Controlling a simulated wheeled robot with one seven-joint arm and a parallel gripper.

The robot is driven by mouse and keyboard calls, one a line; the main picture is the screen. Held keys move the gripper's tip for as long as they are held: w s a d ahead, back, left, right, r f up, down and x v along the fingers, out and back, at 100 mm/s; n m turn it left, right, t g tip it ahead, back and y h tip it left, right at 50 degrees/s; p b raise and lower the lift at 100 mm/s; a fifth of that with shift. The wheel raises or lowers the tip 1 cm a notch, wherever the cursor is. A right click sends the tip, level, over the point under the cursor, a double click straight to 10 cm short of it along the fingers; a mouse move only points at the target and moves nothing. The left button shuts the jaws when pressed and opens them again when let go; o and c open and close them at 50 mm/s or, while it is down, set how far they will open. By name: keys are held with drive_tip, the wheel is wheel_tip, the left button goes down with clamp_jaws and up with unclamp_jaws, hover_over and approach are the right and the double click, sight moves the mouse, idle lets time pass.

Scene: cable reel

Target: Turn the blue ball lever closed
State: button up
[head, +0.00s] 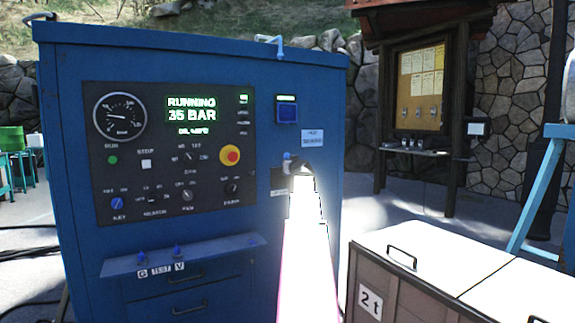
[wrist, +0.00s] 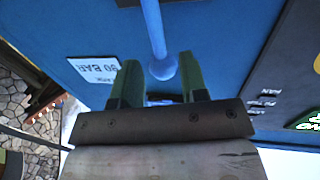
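The lever shows in the wrist view as a blue rod (wrist: 153,25) ending in a round blue ball (wrist: 163,67). The ball appears between the two green fingers of my gripper (wrist: 158,80), which stand apart with a gap on each side of it. I cannot tell whether the ball is within their depth. In the head view my gripper (head: 301,168) is at the right part of the blue cabinet's front (head: 262,225), and a small blue knob (head: 287,157) shows just left of it. My bright arm and gripper hide much of the lever there.
The cabinet has a control panel (head: 170,150) with a red stop button (head: 230,155) and a low shelf (head: 185,257) with small blue valves. A white label (head: 312,137) is right of the lever. A lidded box (head: 430,265) stands at the lower right.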

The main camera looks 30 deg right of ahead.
drive_tip(key=v, duration=0.5)
drive_tip(key=shift+s, duration=0.35)
